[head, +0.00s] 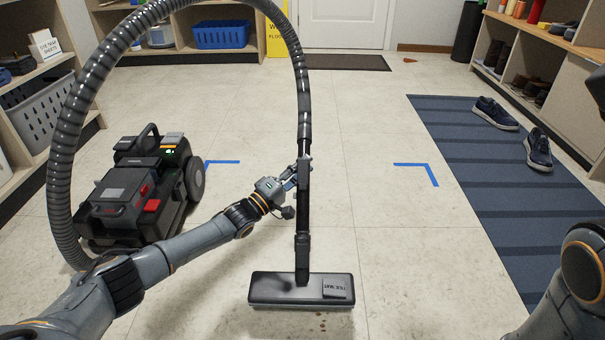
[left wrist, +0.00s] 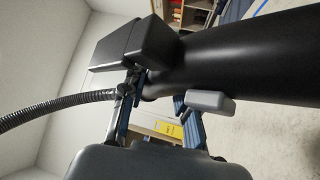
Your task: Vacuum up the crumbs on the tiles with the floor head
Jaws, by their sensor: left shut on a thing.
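My left gripper (head: 297,178) is shut on the black vacuum wand (head: 303,205), which stands nearly upright. In the left wrist view the fingers (left wrist: 160,105) close around the handle part, and the thick dark tube (left wrist: 245,60) runs off to the right. The wide black floor head (head: 275,288) sits at the wand's lower end, flat on or just above the tiles; I cannot tell which. A few small brown crumbs (head: 322,322) show on the tiles at its near edge; any under it are hidden.
The vacuum body (head: 125,195) stands left, a green light on, its ribbed hose (head: 72,100) arching overhead to the wand. Blue tape corners (head: 222,163) (head: 428,172) mark the tiles. A striped blue mat (head: 470,170) with shoes (head: 497,113) lies right. Shelves line both sides.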

